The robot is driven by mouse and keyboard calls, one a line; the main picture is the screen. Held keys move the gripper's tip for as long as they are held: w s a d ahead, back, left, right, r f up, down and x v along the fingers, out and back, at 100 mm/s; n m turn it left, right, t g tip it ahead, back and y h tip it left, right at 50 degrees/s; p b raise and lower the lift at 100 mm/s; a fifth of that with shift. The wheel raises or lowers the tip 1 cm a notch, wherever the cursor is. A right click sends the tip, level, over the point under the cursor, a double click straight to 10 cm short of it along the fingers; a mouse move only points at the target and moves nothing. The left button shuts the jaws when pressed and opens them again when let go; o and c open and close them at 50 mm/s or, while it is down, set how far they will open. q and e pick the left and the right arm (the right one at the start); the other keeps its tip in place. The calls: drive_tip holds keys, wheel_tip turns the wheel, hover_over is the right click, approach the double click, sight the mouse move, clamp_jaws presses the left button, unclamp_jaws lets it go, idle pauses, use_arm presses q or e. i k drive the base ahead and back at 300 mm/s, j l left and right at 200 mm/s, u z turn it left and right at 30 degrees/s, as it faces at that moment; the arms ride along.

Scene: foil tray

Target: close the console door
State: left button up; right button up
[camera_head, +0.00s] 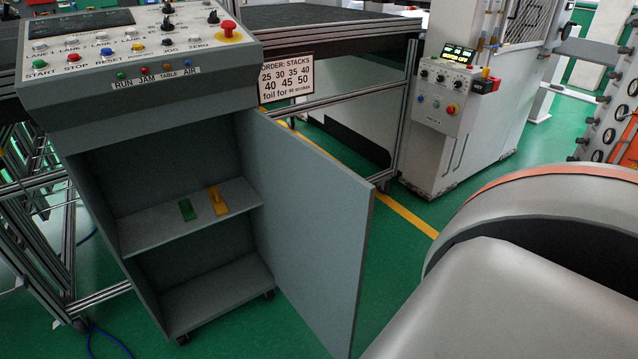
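The console (140,104) stands at the left, a grey cabinet with a sloped panel of buttons and switches on top. Its grey door (312,222) is open, hinged on the cabinet's right side and swung out toward me. The open cabinet shows a middle shelf (150,228) with a green item (187,209) and a yellow item (218,199) lying on it. The lower compartment looks empty. Neither gripper is in view.
An order sign (286,80) hangs on an aluminium-framed table (400,40) behind the door. A machine cabinet (440,125) with buttons stands at the back right. Green floor (400,255) with a yellow line is clear between the door and my arm.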

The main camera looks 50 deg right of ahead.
sight(318, 211)
drive_tip(key=k+l, duration=0.1)
drive_tip(key=l, duration=0.2)
drive_tip(key=k+l, duration=0.1)
drive_tip(key=l, duration=0.25)
drive_tip(key=k+l, duration=0.1)
drive_tip(key=l, duration=0.2)
drive_tip(key=i+l+u, duration=0.1)
drive_tip(key=l, duration=0.9)
drive_tip(key=i+l, duration=0.1)
drive_tip(key=l, duration=0.35)
drive_tip(key=i+l, duration=0.1)
drive_tip(key=l, duration=0.35)
drive_tip(key=k, duration=0.6)
